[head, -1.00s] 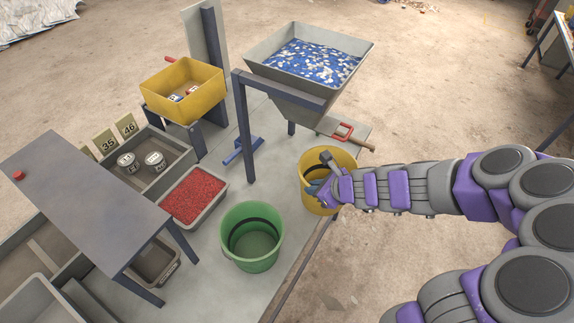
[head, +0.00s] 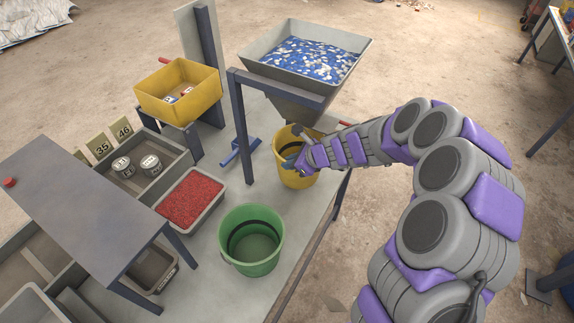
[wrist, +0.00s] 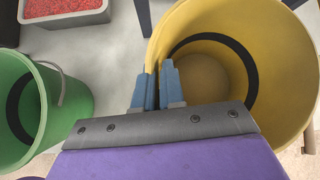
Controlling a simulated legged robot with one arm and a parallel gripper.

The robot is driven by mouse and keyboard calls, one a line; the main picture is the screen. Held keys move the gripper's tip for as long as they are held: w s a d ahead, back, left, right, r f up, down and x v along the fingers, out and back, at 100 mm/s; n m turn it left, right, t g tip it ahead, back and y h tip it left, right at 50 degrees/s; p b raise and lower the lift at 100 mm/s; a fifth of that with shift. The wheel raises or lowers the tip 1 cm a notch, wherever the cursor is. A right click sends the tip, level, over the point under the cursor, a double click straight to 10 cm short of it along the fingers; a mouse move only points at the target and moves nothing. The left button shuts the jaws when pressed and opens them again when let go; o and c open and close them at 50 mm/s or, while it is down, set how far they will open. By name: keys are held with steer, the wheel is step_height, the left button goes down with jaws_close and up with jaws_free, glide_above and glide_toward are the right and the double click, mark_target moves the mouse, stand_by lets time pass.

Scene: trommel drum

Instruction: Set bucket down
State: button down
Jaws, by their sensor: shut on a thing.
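The yellow bucket (head: 291,179) hangs upright, or nearly so, from my gripper (head: 292,163) below the front of the hopper. I cannot tell whether its base touches the grey platform. In the wrist view, my gripper's blue fingers (wrist: 156,88) are shut on the rim wall of the yellow bucket (wrist: 288,60). The bucket looks empty, with a dark band inside. Part of its front is hidden by my gripper in the head view.
A green bucket (head: 233,266) stands on the platform (head: 222,192), left and nearer. A tray of red bits (head: 190,198) lies farther left. The hopper (head: 346,89) with blue and white bits stands above. Bare platform lies between the green bucket and hopper leg (head: 241,130).

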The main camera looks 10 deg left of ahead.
steer(key=w+f+b, duration=0.1)
steer(key=f, duration=0.1)
steer(key=w+a+f, duration=0.1)
steer(key=shift+w+f+b, duration=0.15)
steer(key=shift+f+b, duration=0.2)
steer(key=shift+b, duration=0.05)
steer(key=c, duration=1.5)
jaws_free()
steer(key=shift+w+d, duration=0.1)
steer(key=shift+d, duration=0.4)
steer(key=shift+c, duration=0.2)
steer(key=o, duration=0.3)
steer(key=shift+r, duration=0.1)
steer(key=p+v, duration=0.3)
steer(key=v, duration=0.8)
steer(key=shift+s+r+p, duration=0.25)
steer(key=shift+p, duration=0.05)
